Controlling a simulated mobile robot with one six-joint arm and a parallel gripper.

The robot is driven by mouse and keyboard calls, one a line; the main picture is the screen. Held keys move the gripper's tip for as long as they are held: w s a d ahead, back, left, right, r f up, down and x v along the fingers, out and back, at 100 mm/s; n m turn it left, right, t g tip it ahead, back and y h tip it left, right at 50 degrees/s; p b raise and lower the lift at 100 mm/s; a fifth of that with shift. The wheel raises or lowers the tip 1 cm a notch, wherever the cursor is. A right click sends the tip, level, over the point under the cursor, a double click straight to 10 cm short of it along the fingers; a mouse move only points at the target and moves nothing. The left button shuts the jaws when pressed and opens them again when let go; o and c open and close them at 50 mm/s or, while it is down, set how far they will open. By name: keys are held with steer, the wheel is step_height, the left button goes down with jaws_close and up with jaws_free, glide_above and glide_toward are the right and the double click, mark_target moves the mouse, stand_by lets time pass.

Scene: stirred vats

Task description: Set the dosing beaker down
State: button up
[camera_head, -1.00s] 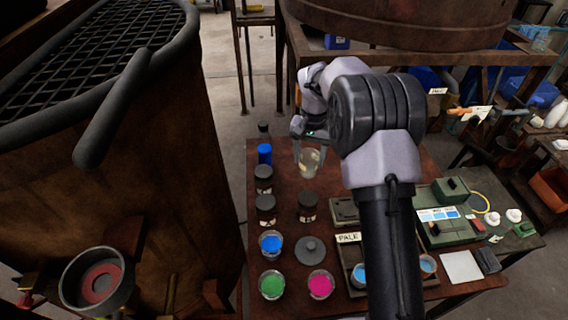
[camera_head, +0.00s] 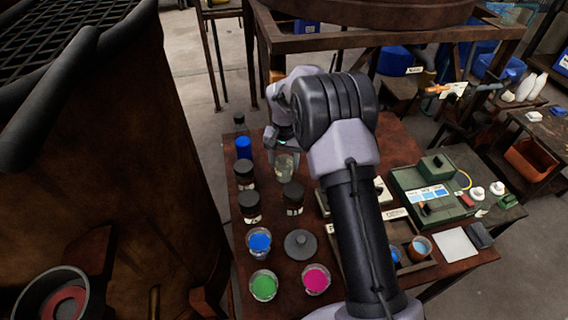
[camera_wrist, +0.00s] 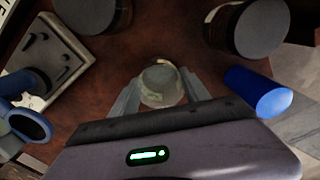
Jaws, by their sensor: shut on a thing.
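The dosing beaker (camera_head: 285,165) is a small clear glass vessel at the far part of the brown table. In the wrist view the beaker (camera_wrist: 161,86) sits between the two fingers of my gripper (camera_wrist: 160,92), which is shut on it. My gripper (camera_head: 284,148) reaches down to it from above in the head view. The beaker looks upright and close to the tabletop (camera_head: 400,140). I cannot tell whether its base touches the table.
Open cups of blue (camera_head: 259,242), green (camera_head: 263,286) and pink (camera_head: 315,279) liquid stand nearer. A green device (camera_head: 432,188) sits at the right. A large rusty vat (camera_head: 150,150) borders the left.

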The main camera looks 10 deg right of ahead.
steer(key=o, duration=1.4)
steer(key=s+a+r+t+p, duration=0.15)
steer(key=s+r, duration=0.25)
steer(key=r, duration=0.8)
steer(key=s+r+p, duration=0.3)
steer(key=r, duration=0.9)
steer(key=s+r+t+y, duration=0.1)
steer(key=s+r+t, duration=0.1)
steer(key=s+r, duration=0.7)
steer(key=s+f, duration=0.1)
steer(key=s, duration=0.5)
steer(key=s+a+f+t, duration=0.1)
steer(key=s, duration=0.5)
steer(key=s+a+f+t+y, duration=0.1)
steer(key=s, duration=0.5)
steer(key=shift+s+a+f, duration=0.1)
steer(key=shift+a+f, duration=0.1)
steer(key=shift+f, duration=0.05)
